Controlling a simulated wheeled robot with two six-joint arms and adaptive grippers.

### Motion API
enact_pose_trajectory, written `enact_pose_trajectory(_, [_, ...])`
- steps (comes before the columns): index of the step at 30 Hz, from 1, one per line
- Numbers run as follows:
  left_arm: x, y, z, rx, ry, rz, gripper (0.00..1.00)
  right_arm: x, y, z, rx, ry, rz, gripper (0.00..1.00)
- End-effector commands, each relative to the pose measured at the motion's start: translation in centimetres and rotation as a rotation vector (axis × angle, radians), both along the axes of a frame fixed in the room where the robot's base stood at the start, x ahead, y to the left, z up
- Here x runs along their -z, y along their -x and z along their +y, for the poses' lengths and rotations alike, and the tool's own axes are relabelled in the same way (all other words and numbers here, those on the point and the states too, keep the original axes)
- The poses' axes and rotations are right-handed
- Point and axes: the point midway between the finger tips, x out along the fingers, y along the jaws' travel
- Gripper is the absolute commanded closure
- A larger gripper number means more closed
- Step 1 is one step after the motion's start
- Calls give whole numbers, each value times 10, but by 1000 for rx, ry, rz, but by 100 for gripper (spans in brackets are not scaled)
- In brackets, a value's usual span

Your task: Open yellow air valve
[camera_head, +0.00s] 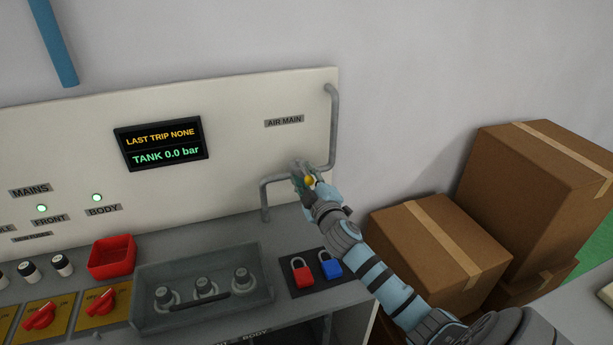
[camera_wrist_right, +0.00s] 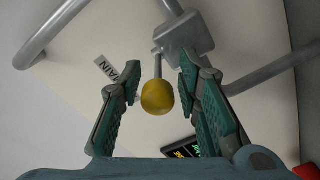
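The yellow air valve knob (camera_wrist_right: 157,97) sits on a short stem below the grey valve body (camera_wrist_right: 184,38) on the pipe. In the head view the yellow knob (camera_head: 309,181) shows at my right gripper, under the AIR MAIN label (camera_head: 284,121). My right gripper (camera_head: 304,177) is open, and in the right wrist view its two fingers (camera_wrist_right: 158,75) stand on either side of the knob and stem with gaps on both sides. I cannot tell how deep the knob lies between them. The valve body is mostly hidden in the head view. My left gripper is not in view.
A grey pipe (camera_head: 333,125) runs along the panel (camera_head: 235,150). A display (camera_head: 161,143) reads TANK 0.0 bar. Red (camera_head: 302,274) and blue (camera_head: 330,268) padlocks lie on the bench below, beside a grey tray (camera_head: 150,272). Cardboard boxes (camera_head: 430,250) stand at the right.

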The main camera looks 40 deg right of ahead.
Motion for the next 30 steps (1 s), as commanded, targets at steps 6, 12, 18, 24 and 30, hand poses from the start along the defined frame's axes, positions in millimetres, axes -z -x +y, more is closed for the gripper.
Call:
enact_pose_trajectory(6, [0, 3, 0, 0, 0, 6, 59, 0, -3, -1, -1, 0, 0, 69])
enact_pose_trajectory(12, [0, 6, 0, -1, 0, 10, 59, 0, -2, -1, 0, 0, 0, 90])
enact_pose_trajectory(18, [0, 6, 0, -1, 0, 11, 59, 0, -2, -1, 1, 0, 1, 100])
enact_pose_trajectory(24, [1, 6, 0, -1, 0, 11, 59, 1, -2, -1, 1, -2, 2, 100])
enact_pose_trajectory(30, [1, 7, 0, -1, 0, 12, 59, 2, -2, -1, 8, -2, 4, 100])
